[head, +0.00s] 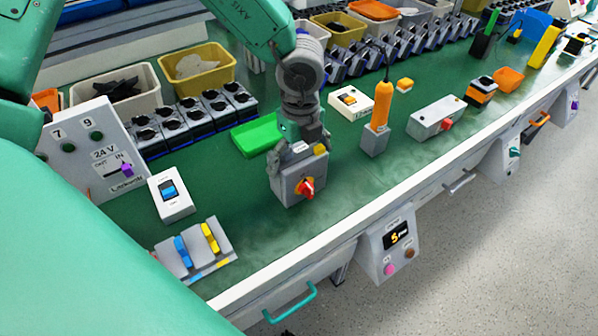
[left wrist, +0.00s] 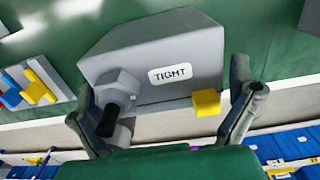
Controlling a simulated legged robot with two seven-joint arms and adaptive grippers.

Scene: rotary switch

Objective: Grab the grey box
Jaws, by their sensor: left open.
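The grey box (head: 290,185) stands on the green bench top, with a red and yellow rotary switch (head: 306,188) on its front. My left gripper (head: 300,138) is directly above it, pointing down, and hides part of its top. In the left wrist view, the grey box (left wrist: 205,52) shows a "TIGHT" label, a grey hexagonal knob and a small yellow block. The left gripper (left wrist: 175,105) is open there, with one finger toward each side of the box. Contact cannot be told. My right gripper is not in view.
A green tray (head: 257,137) lies behind the box. An orange-handled tool (head: 382,103) on a grey block stands to the right. A white device (head: 172,196) and a blue-and-yellow switch panel (head: 197,252) stand left. Bare bench lies between the box and the front edge.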

